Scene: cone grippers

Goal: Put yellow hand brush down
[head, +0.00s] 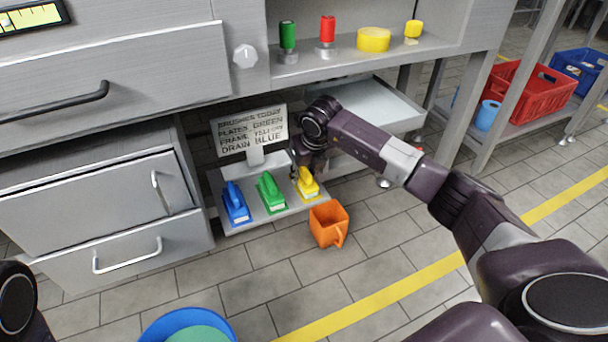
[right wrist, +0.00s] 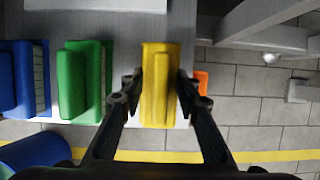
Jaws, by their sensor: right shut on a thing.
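The yellow hand brush (head: 307,184) is at the right end of the low grey shelf (head: 243,220). My right gripper (head: 303,170) comes down on it from above, and in the right wrist view (right wrist: 157,88) its two fingers are shut on the brush's sides. The brush lies level with the shelf surface; whether it bears on it is hard to tell. The green brush (head: 271,192) and blue brush (head: 236,203) stand in a row to its left. My left gripper is out of view; only a dark part of the left arm shows at the left edge.
A sign (head: 250,131) about brush colours stands behind the brushes. An orange jug (head: 329,225) is on the floor just in front of the shelf's right end. A blue bucket (head: 150,331) is at the bottom. A drawer (head: 372,107) juts out behind my right arm.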

